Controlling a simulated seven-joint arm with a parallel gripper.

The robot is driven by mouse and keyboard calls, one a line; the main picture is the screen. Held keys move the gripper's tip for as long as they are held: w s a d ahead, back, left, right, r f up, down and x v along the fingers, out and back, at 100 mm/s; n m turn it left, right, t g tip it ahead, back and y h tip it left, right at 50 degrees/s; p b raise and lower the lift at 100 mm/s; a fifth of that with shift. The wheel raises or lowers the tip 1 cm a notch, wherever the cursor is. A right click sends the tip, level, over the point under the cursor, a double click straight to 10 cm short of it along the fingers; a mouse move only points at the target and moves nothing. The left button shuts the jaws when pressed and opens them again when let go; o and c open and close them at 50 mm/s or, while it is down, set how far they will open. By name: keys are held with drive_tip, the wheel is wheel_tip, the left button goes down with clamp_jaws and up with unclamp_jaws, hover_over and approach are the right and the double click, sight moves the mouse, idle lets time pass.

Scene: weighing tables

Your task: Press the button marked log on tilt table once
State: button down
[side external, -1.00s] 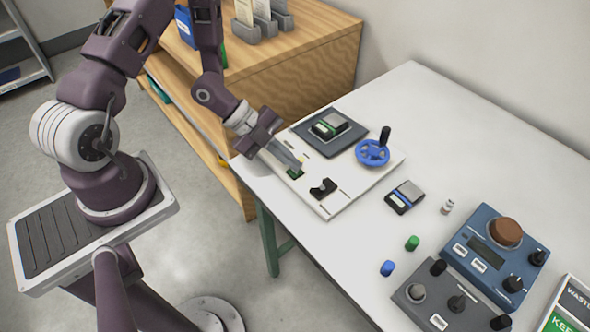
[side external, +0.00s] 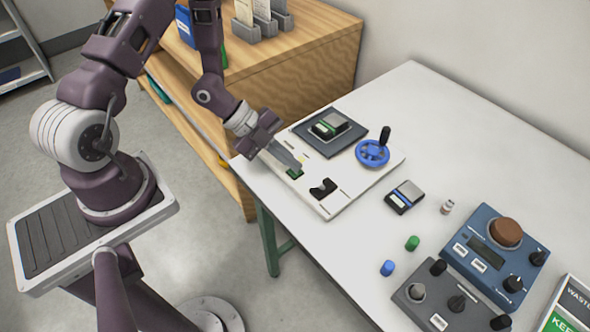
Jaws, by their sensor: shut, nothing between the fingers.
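The tilt table appears to be the white board (side external: 336,203) at the left end of the white table. It carries a dark plate (side external: 350,146) with a small device (side external: 329,125) on it, a blue handwheel (side external: 372,153) with a black knob, and a black part (side external: 323,188) near the front. A small green part (side external: 295,174) shows right at my fingertips, partly covered by them. My gripper (side external: 298,165) is shut and empty, pointing down over the board's left part. I cannot tell whether the fingertips touch it. No marking is legible here.
A small scale-like device (side external: 404,197), a small bottle (side external: 447,207), and a green (side external: 412,243) and a blue cap (side external: 387,268) stand right of the board. A blue instrument (side external: 494,255) and a grey control box (side external: 450,297) lie further right. A wooden cabinet (side external: 290,75) stands behind my gripper.

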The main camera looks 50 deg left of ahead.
drive_tip(key=shift+r, duration=0.6)
drive_tip(key=shift+r, duration=2.5)
drive_tip(key=w+a+r+n+t+y, duration=0.1)
drive_tip(key=w+a+r+n+y, duration=0.1)
drive_tip(key=w+a+r+y, duration=0.15)
wheel_tip(320, 180, up, 18)
drive_tip(key=n+y, duration=0.7)
drive_tip(key=n, duration=0.6)
hover_over(291, 170)
drive_tip(key=s+a, duration=0.7)
drive_tip(key=s+d+r+n+h, duration=0.2)
drive_tip(key=s+d, duration=0.5)
drive_tip(key=s, duration=0.4)
drive_tip(key=n+h, duration=0.1)
drive_tip(key=n, duration=0.1)
drive_tip(key=shift+s+n+g, duration=0.35)
drive_tip(key=shift+n+g, duration=0.05)
